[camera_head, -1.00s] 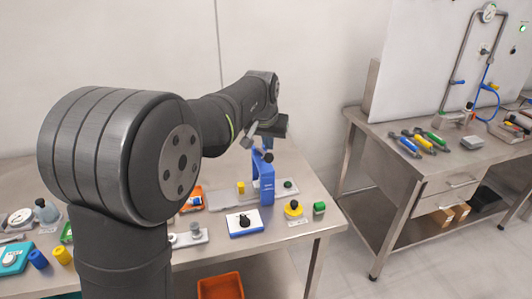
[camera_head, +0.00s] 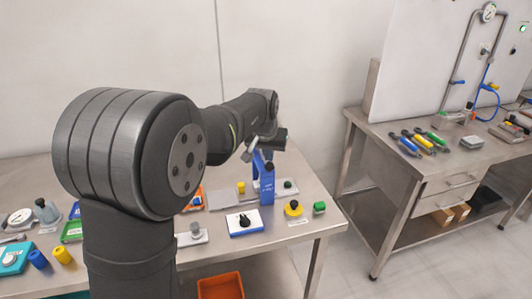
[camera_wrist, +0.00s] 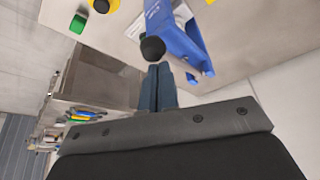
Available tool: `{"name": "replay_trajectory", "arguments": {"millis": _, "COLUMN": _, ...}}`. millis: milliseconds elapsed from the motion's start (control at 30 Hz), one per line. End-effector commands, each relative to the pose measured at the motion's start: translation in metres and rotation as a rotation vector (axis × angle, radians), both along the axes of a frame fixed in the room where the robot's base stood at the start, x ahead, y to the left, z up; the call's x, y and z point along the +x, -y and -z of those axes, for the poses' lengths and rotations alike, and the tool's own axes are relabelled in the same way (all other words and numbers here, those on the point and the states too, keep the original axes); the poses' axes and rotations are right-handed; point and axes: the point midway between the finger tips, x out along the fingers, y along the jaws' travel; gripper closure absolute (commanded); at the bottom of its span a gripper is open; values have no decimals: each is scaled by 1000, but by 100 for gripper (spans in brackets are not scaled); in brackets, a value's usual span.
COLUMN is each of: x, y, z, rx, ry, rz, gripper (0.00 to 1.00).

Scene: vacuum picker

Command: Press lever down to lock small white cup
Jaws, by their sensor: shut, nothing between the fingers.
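In the head view my gripper (camera_head: 267,151) is above the stand and partly hidden by the wrist. I cannot clearly make out the small white cup.
An orange bin (camera_head: 220,287) is below the bench.

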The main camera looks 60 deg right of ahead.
Motion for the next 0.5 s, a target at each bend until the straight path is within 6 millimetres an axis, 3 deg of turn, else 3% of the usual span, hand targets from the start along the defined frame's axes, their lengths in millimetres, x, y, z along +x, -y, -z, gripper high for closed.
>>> {"name": "replay_trajectory", "arguments": {"millis": 500, "x": 0, "y": 0, "z": 21, "rx": 1, "ry": 0, "rz": 0, "gripper": 100}}
